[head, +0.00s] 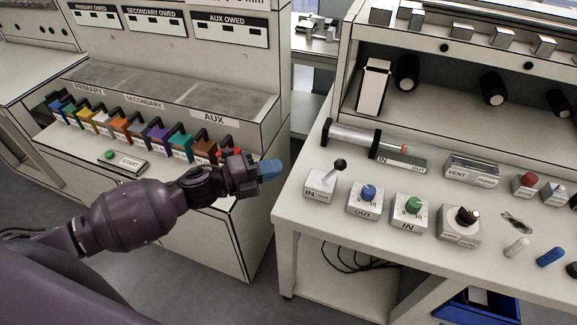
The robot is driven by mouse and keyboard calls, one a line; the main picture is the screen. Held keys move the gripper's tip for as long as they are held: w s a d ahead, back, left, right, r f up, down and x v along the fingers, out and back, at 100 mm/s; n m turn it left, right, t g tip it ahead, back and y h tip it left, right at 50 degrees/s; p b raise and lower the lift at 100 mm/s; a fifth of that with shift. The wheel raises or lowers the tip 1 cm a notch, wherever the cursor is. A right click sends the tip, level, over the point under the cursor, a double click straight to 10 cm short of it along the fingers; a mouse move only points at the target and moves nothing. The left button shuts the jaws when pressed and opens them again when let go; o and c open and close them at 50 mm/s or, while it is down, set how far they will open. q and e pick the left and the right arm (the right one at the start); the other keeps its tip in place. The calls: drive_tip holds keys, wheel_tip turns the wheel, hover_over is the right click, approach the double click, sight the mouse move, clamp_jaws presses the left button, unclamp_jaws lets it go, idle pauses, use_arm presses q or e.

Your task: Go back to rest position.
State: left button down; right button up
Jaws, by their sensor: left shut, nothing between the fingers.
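My left arm reaches in from the lower left. My left gripper (271,169) is shut, its blue fingertips pointing right, and nothing shows between them. It appears in front of the gap between the left cabinet (222,235) and the right workbench (292,235). In the picture it is just right of the row of coloured connectors (150,131) and left of the lever box (321,182). It looks apart from both. My right gripper is not in view.
A START button (110,155) sits on the left cabinet's ledge. The right bench carries a blue-knob box (367,198), a green-knob box (411,208), a cylinder (350,137) and several switches. A blue bin (480,306) is below. Floor shows between the two stations.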

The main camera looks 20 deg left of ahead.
use_arm(q)
drive_tip(key=shift+s+a+r, duration=0.15)
drive_tip(key=shift+s+a, duration=0.15)
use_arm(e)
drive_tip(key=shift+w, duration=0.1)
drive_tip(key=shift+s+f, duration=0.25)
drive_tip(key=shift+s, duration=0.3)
use_arm(q)
drive_tip(key=a+f+n+t+y, duration=0.4)
drive_tip(key=n+y, duration=0.4)
drive_tip(key=n, duration=0.8)
drive_tip(key=s+a+f+n+g+y, duration=0.1)
drive_tip(key=s+a+f+n+y, duration=0.1)
drive_tip(key=s+f+n, duration=0.3)
drive_tip(key=s+a+f+n+g+y, duration=0.2)
drive_tip(key=s+f+n+y, duration=0.2)
drive_tip(key=s, duration=0.9)
wheel_tip(320, 180, down, 5)
drive_tip(key=shift+a+r+n+g, duration=0.1)
drive_tip(key=shift+a+n+g, duration=0.2)
drive_tip(key=shift+n, duration=0.9)
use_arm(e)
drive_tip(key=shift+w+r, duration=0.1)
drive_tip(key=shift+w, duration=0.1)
